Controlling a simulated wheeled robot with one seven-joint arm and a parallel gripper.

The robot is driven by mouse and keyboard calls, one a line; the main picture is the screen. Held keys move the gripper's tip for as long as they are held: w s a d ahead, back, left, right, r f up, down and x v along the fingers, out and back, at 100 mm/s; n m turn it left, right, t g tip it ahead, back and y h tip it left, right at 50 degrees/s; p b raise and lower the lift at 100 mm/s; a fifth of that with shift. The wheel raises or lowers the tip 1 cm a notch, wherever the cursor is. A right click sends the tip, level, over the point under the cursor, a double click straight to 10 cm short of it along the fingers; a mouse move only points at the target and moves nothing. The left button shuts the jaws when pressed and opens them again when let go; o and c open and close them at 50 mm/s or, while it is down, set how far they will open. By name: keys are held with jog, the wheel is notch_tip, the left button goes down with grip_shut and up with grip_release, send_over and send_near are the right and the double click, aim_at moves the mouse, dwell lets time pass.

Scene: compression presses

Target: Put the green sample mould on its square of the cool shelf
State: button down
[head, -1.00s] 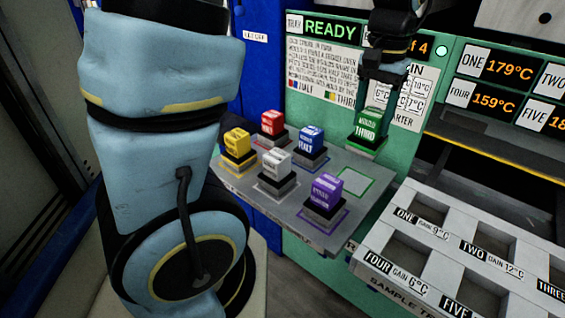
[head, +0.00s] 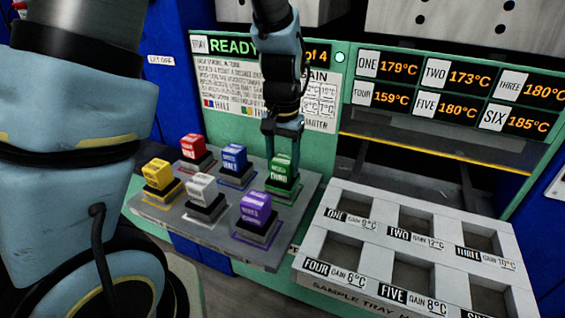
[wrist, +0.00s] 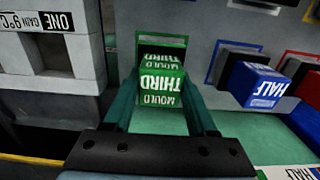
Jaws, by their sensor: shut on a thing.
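The green sample mould (head: 283,168), marked MOULD THIRD, is upright on a dark base at the back right of the grey cool shelf (head: 172,218). My gripper (head: 283,152) is above it with its fingers on either side. In the wrist view, the gripper (wrist: 162,78) is shut on the green mould (wrist: 162,82). Part of a green square outline (wrist: 140,42) shows around the mould's base. The mould appears at its green square, but I cannot tell for sure whether its base touches the shelf.
Red (head: 195,146), blue (head: 234,158), yellow (head: 158,174), white (head: 201,188) and purple (head: 256,207) moulds stand on the same shelf. The blue one is close beside the green. A pale sample tray (head: 330,292) with open square pockets stands to the right.

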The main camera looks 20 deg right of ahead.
jog(key=shift+f, duration=0.2)
jog(key=shift+f, duration=0.1)
jog(key=shift+c, duration=1)
grip_release()
notch_tip(320, 180, up, 12)
jog(key=a+f+n, duration=0.3)
jog(key=a, duration=0.9)
jog(key=w+a+f+n+t, duration=0.1)
jog(key=a+f+n, duration=0.3)
jog(key=a, duration=0.9)
jog(key=shift+a+t+b, duration=0.2)
jog(key=shift+t+b, duration=0.1)
jog(key=shift+b, duration=0.15)
jog(key=shift+w, duration=0.1)
